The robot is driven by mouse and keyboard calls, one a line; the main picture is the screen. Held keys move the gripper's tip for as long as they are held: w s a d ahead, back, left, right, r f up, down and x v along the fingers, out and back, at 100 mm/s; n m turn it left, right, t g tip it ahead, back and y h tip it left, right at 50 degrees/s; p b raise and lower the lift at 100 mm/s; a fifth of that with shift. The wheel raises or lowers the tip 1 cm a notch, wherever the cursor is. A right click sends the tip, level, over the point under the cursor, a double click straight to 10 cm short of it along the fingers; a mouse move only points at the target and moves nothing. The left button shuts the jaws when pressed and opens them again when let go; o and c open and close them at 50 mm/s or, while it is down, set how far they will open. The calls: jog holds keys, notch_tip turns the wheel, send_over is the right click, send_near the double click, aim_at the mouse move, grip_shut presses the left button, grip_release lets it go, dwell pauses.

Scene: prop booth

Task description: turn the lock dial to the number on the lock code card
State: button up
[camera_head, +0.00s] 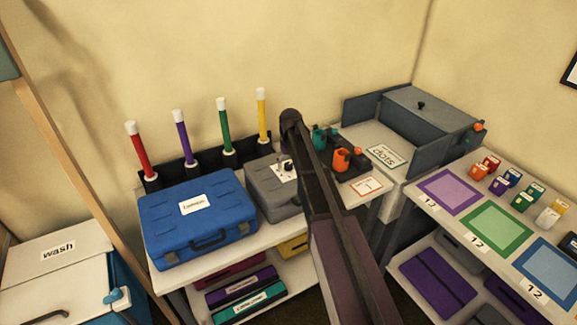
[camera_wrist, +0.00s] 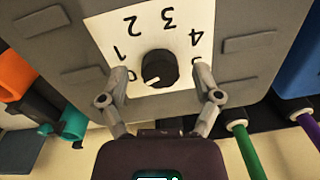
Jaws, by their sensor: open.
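The lock dial (camera_wrist: 160,66) is a round black knob on a white plate (camera_wrist: 112,30) numbered 0 to 5, seen upside down in the wrist view. Its white mark points to the lower left, near the 0. My gripper (camera_wrist: 161,74) is open, one finger on each side of the dial, with gaps between. The plate is on a grey case (camera_head: 262,187), where the dial (camera_head: 288,168) also shows in the head view. A small card (camera_head: 366,186) to the right, partly legible, shows a red-orange 1. My arm hides the case's right side.
A blue case (camera_head: 215,238) stands left of the grey one. Red, purple, green and yellow sticks (camera_head: 224,133) stand upright behind. Right of my arm are orange and teal items (camera_head: 341,160) in a black holder and a grey box (camera_head: 425,112). A side table holds coloured mats (camera_head: 497,228).

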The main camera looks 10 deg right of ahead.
jog(key=shift+c, duration=0.2)
grip_shut()
jog(key=shift+m, duration=0.4)
jog(key=m, duration=0.4)
jog(key=shift+s+m, duration=0.1)
jog(key=shift+m, duration=1.9)
